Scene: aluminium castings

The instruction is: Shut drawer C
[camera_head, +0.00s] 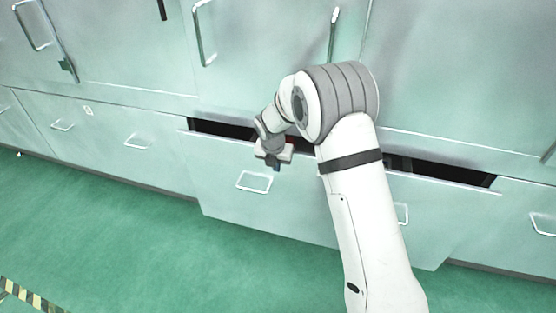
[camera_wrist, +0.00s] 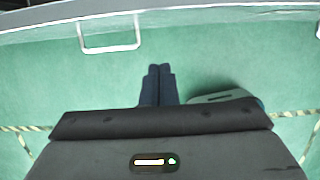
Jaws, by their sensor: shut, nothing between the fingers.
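A wide pale-green drawer (camera_head: 285,205) stands pulled out, with dark gaps above its front edge on both sides of my arm. I cannot read a letter on it, so I cannot confirm it is drawer C. It has a metal handle (camera_head: 254,181) on the left and another (camera_head: 402,213) partly behind my arm. My gripper (camera_head: 274,166) is shut and empty, just above and right of the left handle. In the wrist view my fingers (camera_wrist: 159,72) are together and point toward the drawer front (camera_wrist: 210,12), with a handle (camera_wrist: 110,35) to their left. My arm hides the drawer's middle.
Shut drawers flank it on the left (camera_head: 95,135) and right (camera_head: 530,200). Cabinet doors (camera_head: 120,50) with upright handles are above. The green floor (camera_head: 120,235) in front is clear, with yellow-black tape (camera_head: 25,295) at lower left.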

